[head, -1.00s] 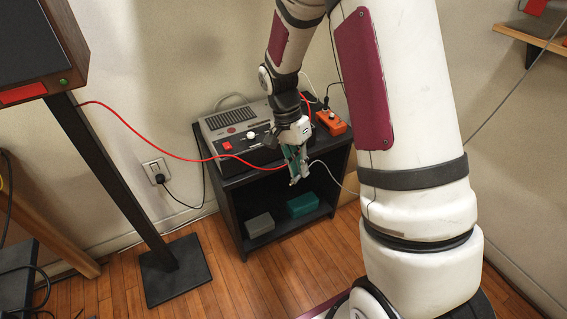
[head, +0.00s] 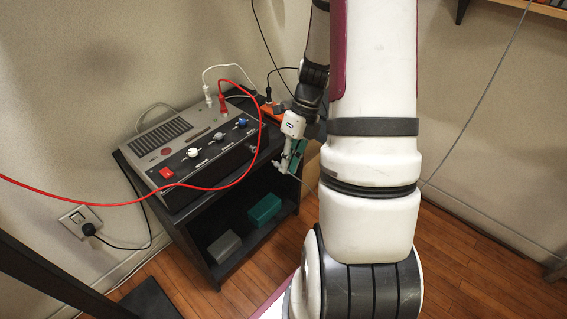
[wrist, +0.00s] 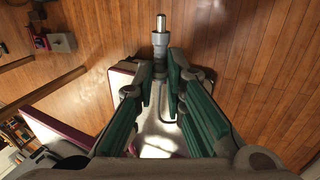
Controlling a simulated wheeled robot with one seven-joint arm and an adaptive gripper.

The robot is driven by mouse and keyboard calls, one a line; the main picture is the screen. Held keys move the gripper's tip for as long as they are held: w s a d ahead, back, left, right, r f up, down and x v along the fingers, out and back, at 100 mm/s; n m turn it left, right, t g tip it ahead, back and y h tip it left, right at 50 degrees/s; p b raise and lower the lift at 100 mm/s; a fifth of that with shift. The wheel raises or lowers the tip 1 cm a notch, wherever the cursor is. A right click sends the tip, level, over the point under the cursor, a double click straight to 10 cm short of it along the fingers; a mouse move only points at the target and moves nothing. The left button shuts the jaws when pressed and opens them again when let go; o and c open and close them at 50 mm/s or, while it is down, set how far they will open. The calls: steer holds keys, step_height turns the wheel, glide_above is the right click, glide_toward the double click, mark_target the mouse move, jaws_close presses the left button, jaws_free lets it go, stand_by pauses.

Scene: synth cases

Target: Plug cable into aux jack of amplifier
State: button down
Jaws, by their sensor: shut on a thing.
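The amplifier (head: 190,150) is a grey unit with a dark front panel, a red switch and several knobs. It sits on a black cabinet. A small dark spot (head: 252,148) shows near the panel's right end; I cannot tell if it is the aux jack. My gripper (head: 287,163) is just right of the amplifier and apart from it. In the wrist view its teal-padded fingers (wrist: 160,82) are shut on a metal plug (wrist: 160,38), tip pointing away over the floor. The plug's thin grey cable (head: 298,179) shows below the gripper in the head view.
A red cable (head: 120,203) loops in front of the amplifier to its top rear, beside a white plug (head: 208,88). An orange box (head: 270,109) sits behind my gripper. The cabinet (head: 205,265) has two boxes on its lower shelf. Open wooden floor lies in front.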

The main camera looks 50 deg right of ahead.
steer(key=shift+w+a, duration=0.1)
steer(key=shift+w, duration=2.5)
steer(key=shift+p, duration=0.85)
steer(key=shift+w, duration=1.2)
steer(key=c, duration=1.6)
jaws_free()
steer(key=shift+o, duration=0.2)
steer(key=v, duration=1.2)
